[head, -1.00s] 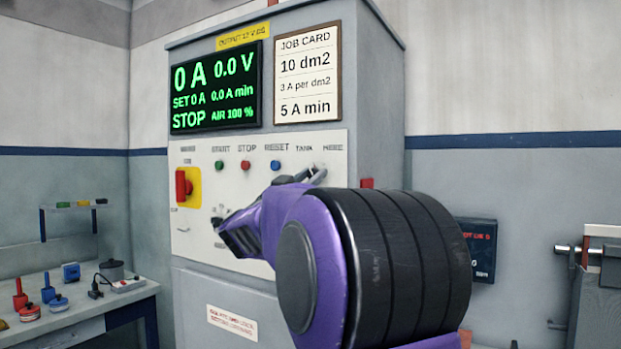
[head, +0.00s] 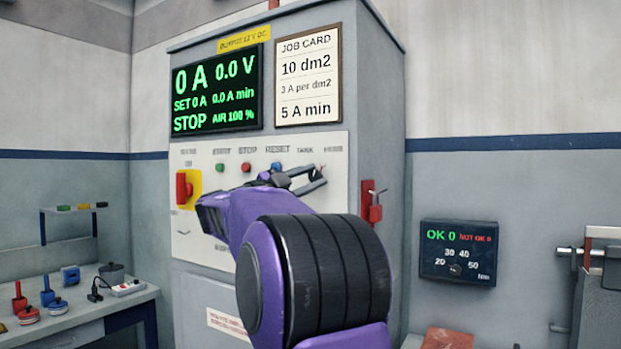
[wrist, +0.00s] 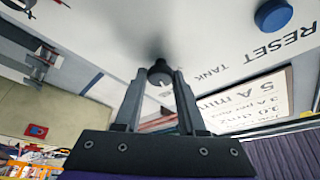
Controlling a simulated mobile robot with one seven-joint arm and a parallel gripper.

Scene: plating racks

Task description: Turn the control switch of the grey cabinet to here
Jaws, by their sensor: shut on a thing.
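The grey cabinet (head: 377,110) stands in the middle of the head view, with a pale control panel on its front. In the wrist view a small dark round knob (wrist: 160,73) sticks out of that panel beside the printed word TANK. My gripper (wrist: 161,82) is shut on this knob, one finger on each side. In the head view my gripper (head: 321,176) reaches the upper right of the panel, below the TANK and MODE labels. The knob's pointer direction cannot be read, and my arm hides the lower right of the panel.
A blue button (wrist: 272,15) by the RESET label is close to the knob. A red rotary switch (head: 183,188) sits at the panel's left. A red padlock-like part (head: 375,213) projects from the cabinet's right side. A workbench (head: 70,318) stands at left.

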